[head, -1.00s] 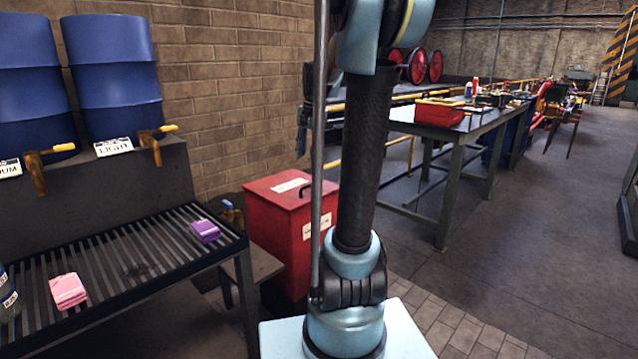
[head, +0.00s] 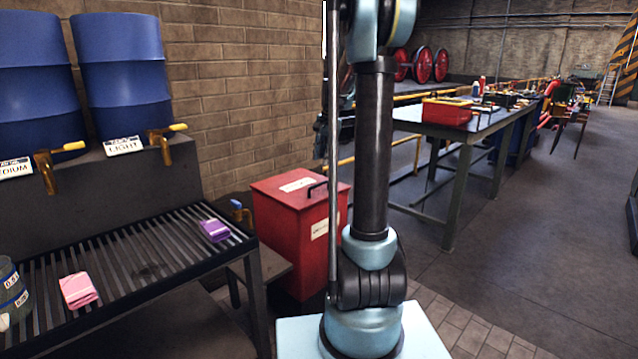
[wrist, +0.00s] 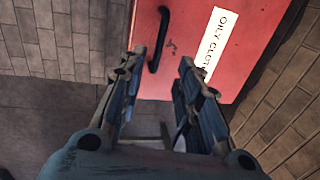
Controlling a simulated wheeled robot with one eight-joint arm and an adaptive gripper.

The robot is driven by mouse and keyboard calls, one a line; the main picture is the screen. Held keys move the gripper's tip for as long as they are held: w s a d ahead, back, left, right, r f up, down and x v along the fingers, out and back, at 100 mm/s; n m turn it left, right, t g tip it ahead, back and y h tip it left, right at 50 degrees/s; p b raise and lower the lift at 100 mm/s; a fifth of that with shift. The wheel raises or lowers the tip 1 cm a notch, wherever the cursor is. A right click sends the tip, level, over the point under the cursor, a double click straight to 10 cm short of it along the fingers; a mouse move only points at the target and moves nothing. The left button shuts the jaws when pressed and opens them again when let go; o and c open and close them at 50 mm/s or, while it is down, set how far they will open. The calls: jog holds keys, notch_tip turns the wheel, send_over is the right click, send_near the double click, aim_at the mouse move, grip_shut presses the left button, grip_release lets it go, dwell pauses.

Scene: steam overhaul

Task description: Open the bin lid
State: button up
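The red bin (head: 288,240) stands on the floor beside the drain bench in the head view, with its lid (head: 285,190) lying shut on top. In the wrist view the red lid (wrist: 185,35) fills the upper middle, with a white label reading "OILY CLO..." and the black handle (wrist: 157,45). My gripper (wrist: 158,68) is open and empty, its two fingers pointing toward the lid. The handle appears between the fingertips, nearer the left finger; contact cannot be told.
The slatted drain bench (head: 130,265) is left of the bin, holding a purple cloth (head: 215,230) and a pink cloth (head: 78,290). Blue drums (head: 120,75) stand behind it. A brick wall is behind the bin.

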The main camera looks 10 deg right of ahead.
aim_at(319, 184)
jog(key=f, duration=0.3)
jog(key=w+a+f, duration=0.1)
jog(key=f, duration=0.7)
jog(key=shift+w+a, duration=0.15)
jog(key=shift+w, duration=0.2)
